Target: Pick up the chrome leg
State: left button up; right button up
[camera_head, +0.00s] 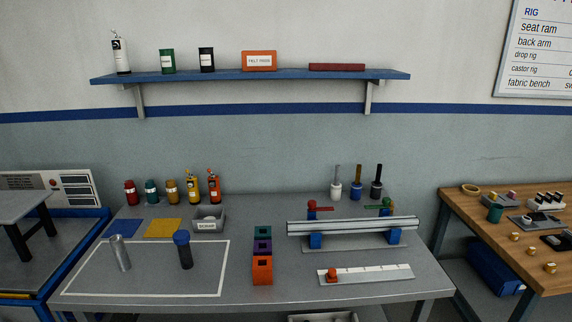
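The chrome leg looks to be the plain silver cylinder (120,253) standing on the left of the grey table (330,298), inside a white outlined area. It leans slightly, with its top to the left. A dark cylinder with a blue cap (184,250) stands to its right, apart from it. A long silver rail (352,227) lies across blue supports at the right of the table. Neither of my grippers shows in the head view.
Behind the outlined area are blue (124,228) and yellow (163,228) squares, a grey bin (209,219) and several coloured bottles. A white strip with a red piece (366,274) lies front right.

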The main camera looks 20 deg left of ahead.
aim_at(116, 241)
jog(key=u, duration=1.85)
jog(key=i+j+u, duration=0.15)
jog(key=i+j, duration=0.35)
